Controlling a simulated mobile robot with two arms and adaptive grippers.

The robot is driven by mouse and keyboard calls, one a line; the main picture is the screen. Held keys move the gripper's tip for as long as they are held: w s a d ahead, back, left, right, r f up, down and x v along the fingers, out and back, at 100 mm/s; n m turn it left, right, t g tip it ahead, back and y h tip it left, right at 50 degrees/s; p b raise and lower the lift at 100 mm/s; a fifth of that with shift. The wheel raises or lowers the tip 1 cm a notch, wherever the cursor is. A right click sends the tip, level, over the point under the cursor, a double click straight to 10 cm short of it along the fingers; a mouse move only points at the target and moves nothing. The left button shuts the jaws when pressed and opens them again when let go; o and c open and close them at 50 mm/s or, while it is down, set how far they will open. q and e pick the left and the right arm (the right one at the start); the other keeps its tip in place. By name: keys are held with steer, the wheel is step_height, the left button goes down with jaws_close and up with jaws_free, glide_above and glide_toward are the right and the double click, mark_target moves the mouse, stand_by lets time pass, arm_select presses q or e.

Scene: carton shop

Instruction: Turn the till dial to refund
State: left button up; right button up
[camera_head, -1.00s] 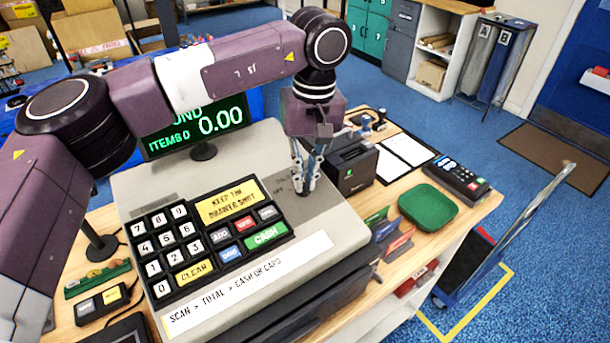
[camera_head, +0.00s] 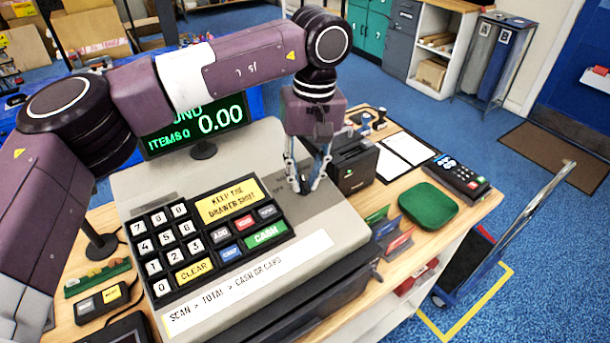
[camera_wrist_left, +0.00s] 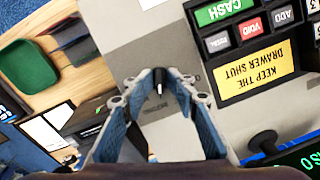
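The grey till (camera_head: 150,190) stands on the wooden counter. Its dial is a small dark knob with a white pointer mark, seen between my fingertips in the left wrist view (camera_wrist_left: 160,84). My left gripper (camera_head: 305,187) reaches down onto the till's right part, its fingertips on either side of the knob and closed in on it. Small lettering beside the dial is too blurred to read. The till's display (camera_head: 200,122) shows green text ending in "UND", "ITEMS 0" and "0.00"; my left arm hides part of the top line. My right gripper is out of view.
The till's keypad (camera_head: 200,240) lies left of the gripper. A black printer (camera_head: 352,165), a green tray (camera_head: 428,206) and a card terminal (camera_head: 462,180) stand to the right. A hand truck (camera_head: 520,212) stands on the blue floor.

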arm_select(q)
step_height(320, 180, up, 12)
steer(key=shift+w+d+f, duration=0.15)
steer(key=shift+w+d, duration=0.05)
steer(key=shift+d, duration=0.25)
